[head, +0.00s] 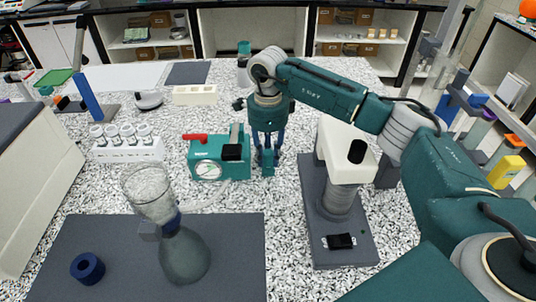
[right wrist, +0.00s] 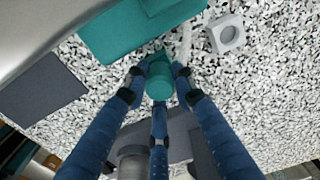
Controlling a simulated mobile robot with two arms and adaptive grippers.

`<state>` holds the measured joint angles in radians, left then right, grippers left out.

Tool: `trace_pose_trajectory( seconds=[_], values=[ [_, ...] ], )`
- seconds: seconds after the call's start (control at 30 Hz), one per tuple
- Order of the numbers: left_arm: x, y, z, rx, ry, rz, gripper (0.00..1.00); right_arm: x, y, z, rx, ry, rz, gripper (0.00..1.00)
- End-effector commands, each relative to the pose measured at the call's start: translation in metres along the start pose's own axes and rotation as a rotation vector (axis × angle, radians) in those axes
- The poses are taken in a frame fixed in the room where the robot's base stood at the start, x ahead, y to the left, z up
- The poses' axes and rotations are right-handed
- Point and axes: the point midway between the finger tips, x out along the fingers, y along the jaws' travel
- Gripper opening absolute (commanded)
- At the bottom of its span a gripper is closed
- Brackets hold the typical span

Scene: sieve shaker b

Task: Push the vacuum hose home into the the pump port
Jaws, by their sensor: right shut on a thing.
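A faint pale strip, likely the hose, shows beyond the fingers in the right wrist view (right wrist: 187,42). I cannot make out the pump port or whether the hose touches it. My left gripper is out of view.
A glass funnel (head: 148,188) and grey flask (head: 185,258) stand on a dark mat (head: 235,275) with a blue ring (head: 87,268). A white machine on a grey base (head: 345,250) stands close right of the gripper. A vial rack (head: 128,151) is at left.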

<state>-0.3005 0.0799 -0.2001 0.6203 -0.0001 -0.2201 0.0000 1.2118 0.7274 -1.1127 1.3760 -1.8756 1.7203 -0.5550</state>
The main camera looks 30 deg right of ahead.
Motion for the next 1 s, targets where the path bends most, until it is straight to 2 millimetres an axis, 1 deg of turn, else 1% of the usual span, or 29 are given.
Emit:
trace_pose_trajectory(
  seconds=[0.1, 0.13, 0.2, 0.23, 0.5, 0.57, 0.63, 0.77, 1.0],
  values=[
    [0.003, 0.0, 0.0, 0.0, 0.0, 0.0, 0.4, 0.003, 0.0, 0.0, 0.0, 0.0, 0.0, 0.0],
    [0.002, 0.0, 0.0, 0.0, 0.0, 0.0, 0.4, 0.002, 0.0, 0.0, 0.0, 0.0, -0.001, 0.29],
    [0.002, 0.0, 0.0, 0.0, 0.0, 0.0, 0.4, 0.002, 0.0, 0.0, 0.0, -0.001, -0.001, 0.43],
    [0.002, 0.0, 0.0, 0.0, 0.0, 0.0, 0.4, 0.002, 0.0, 0.0, 0.0, -0.001, -0.001, 0.47],
    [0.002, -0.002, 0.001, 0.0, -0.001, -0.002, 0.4, 0.002, 0.0, 0.0, 0.0, 0.0, 0.0, 0.47],
    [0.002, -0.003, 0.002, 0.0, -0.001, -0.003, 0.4, 0.0, 0.0, 0.0, 0.0, 0.0, -0.001, 0.47],
    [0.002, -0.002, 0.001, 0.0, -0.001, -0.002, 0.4, -0.006, -0.001, 0.0, 0.0, -0.001, -0.002, 0.47],
    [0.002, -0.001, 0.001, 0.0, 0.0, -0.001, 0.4, -0.028, -0.001, 0.0, 0.0, -0.002, -0.005, 0.47],
    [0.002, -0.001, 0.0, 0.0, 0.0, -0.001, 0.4, -0.08, -0.001, 0.001, 0.0, -0.003, -0.004, 0.47]
  ],
)
